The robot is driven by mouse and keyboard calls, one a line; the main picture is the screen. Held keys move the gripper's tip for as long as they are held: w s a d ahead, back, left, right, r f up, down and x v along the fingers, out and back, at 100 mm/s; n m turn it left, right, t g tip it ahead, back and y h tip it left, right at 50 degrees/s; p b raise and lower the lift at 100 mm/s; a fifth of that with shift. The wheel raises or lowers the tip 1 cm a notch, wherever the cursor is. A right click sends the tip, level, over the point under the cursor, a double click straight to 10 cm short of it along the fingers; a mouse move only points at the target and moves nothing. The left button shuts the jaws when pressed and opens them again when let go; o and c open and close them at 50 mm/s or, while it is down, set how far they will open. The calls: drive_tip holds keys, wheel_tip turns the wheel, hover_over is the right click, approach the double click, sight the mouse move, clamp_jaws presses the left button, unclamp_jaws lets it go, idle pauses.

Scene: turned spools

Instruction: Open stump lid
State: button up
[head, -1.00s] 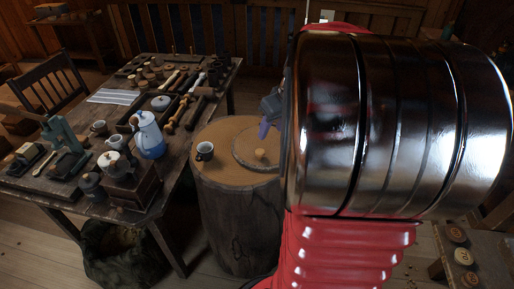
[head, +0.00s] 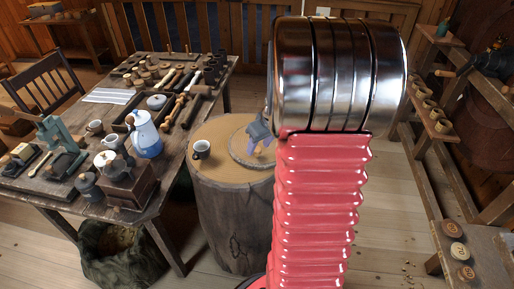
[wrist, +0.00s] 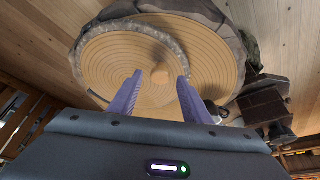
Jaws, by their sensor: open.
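The stump (head: 236,225) stands right of the table, with bark sides and a pale ringed top. A round ringed lid (head: 238,152) with a bark-like rim lies flat on the stump's top; it also shows in the wrist view (wrist: 115,60). In the head view my gripper (head: 262,147) is over the lid, and my arm hides the lid's right part.
A dark cup (head: 201,149) stands on the stump's left side, beside the lid. The crowded table (head: 175,205) holds a blue and white pot (head: 147,138) and a grinder (head: 128,185). A sack (head: 120,252) sits below. Shelves (head: 440,130) stand at right.

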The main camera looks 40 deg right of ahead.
drive_tip(key=shift+x, duration=0.85)
clamp_jaws()
drive_tip(key=shift+a, duration=0.2)
drive_tip(key=shift+r, duration=0.1)
